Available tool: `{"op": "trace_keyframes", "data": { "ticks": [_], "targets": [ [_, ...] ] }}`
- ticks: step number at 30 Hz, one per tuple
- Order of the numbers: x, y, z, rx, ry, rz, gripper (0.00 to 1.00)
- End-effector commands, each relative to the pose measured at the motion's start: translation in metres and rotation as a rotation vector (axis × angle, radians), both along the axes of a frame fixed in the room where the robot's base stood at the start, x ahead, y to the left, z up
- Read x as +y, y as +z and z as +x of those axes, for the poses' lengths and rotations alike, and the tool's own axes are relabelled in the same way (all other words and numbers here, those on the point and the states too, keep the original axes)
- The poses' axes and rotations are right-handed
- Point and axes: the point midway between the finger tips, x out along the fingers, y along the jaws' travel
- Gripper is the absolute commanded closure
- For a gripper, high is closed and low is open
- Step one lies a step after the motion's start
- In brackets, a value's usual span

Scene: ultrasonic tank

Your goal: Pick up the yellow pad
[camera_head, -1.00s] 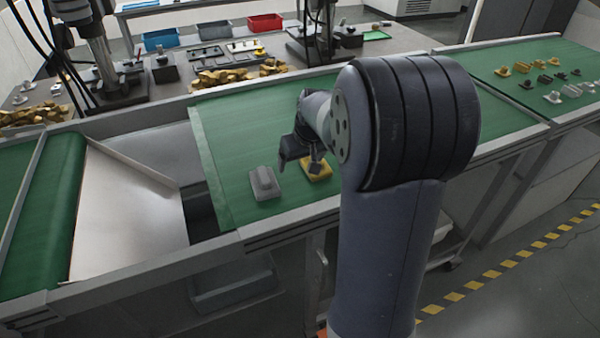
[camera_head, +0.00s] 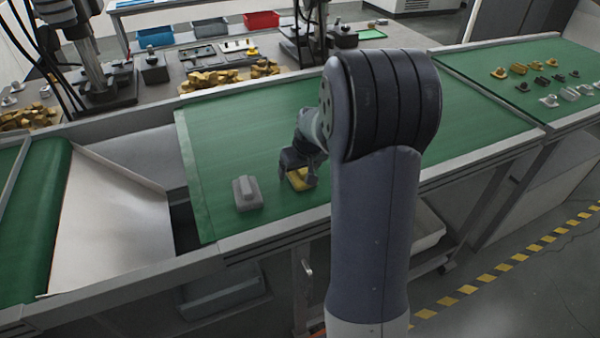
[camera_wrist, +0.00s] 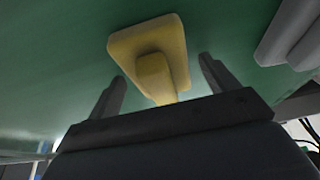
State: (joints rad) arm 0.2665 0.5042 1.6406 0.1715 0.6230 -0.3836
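The yellow pad (camera_head: 301,180) lies on the green belt in the head view, partly hidden by my gripper (camera_head: 297,170). In the wrist view the yellow pad (camera_wrist: 150,45) shows a flat base with a raised block on it. My gripper (camera_wrist: 162,88) is open there, with one finger on each side of the raised block's near end. Gaps show between the fingers and the block, and I cannot tell that either touches it.
A grey pad (camera_head: 247,193) lies on the green belt (camera_head: 225,130) left of the yellow pad; it also shows in the wrist view (camera_wrist: 290,35). A metal chute (camera_head: 110,225) is further left. Several small parts lie on the far right belt.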

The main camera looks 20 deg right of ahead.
Motion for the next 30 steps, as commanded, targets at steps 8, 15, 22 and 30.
{"op": "trace_keyframes", "data": {
  "ticks": [8, 15, 22, 30],
  "targets": [
    [0.0, 0.0, 0.0, 0.0, 0.0, 0.0, 0.42],
    [0.0, 0.0, 0.0, 0.0, 0.0, 0.0, 0.61],
    [0.0, 0.001, 0.0, 0.0, 0.0, 0.0, 0.68],
    [0.0, 0.034, 0.001, -0.007, 0.0, -0.002, 0.68]
  ]
}}
